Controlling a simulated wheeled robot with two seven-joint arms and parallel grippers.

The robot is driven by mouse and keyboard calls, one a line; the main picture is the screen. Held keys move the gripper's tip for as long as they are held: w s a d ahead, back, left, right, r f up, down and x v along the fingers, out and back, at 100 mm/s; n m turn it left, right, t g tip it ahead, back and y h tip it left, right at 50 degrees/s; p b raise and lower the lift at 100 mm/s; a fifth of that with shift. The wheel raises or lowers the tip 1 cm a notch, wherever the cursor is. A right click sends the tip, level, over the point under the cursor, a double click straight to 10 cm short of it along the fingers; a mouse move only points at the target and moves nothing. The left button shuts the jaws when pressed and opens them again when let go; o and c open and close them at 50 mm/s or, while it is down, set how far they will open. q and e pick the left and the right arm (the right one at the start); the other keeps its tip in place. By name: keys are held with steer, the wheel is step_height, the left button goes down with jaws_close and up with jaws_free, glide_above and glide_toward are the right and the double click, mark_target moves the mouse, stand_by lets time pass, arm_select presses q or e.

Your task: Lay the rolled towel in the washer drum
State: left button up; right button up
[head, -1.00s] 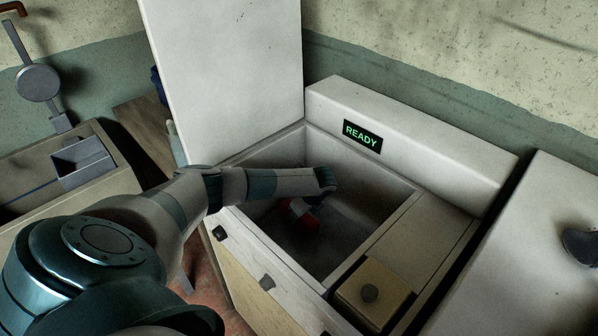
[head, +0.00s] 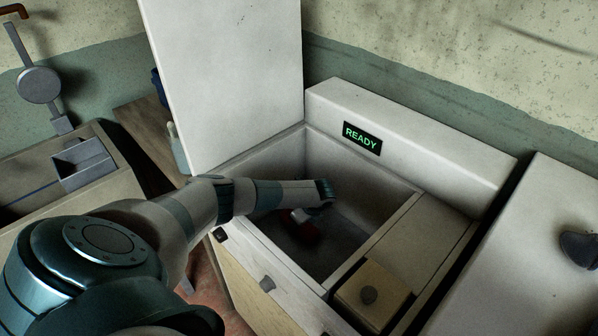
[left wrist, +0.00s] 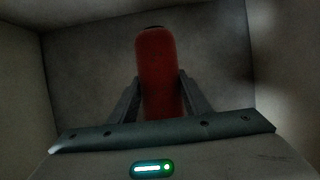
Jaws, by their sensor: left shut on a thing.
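The washer (head: 411,170) stands with its lid (head: 228,75) raised and a lit READY display (head: 362,138) on its back panel. Its drum (head: 352,232) is a dark, box-shaped tub. My left arm reaches over the front left rim, and my left gripper (left wrist: 160,95) is inside the opening. It is shut on the red rolled towel (left wrist: 157,65), with a finger on each side. In the head view the towel (head: 306,232) shows as a small red patch, mostly hidden by my arm. I cannot tell whether it touches the drum floor. My right gripper is out of view.
A basin (head: 100,185) with a small grey box stands at the left. A wooden counter (head: 142,125) with a pale bottle (head: 177,150) is behind the lid. Another white appliance (head: 535,255) stands close at the right. The drum's right side is clear.

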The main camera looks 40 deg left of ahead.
arm_select(q)
steer(key=o, duration=1.1)
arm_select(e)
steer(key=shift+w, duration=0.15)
arm_select(q)
steer(key=shift+r, duration=0.1)
steer(key=shift+d+r, duration=0.3)
steer(key=shift+r, duration=0.25)
steer(key=b+v, duration=0.1)
steer(key=v, duration=0.8)
steer(key=shift+d+r+b, duration=0.1)
steer(key=shift+r+b, duration=0.2)
steer(key=shift+b, duration=0.1)
steer(key=shift+d+r, duration=0.15)
steer(key=shift+r, duration=0.25)
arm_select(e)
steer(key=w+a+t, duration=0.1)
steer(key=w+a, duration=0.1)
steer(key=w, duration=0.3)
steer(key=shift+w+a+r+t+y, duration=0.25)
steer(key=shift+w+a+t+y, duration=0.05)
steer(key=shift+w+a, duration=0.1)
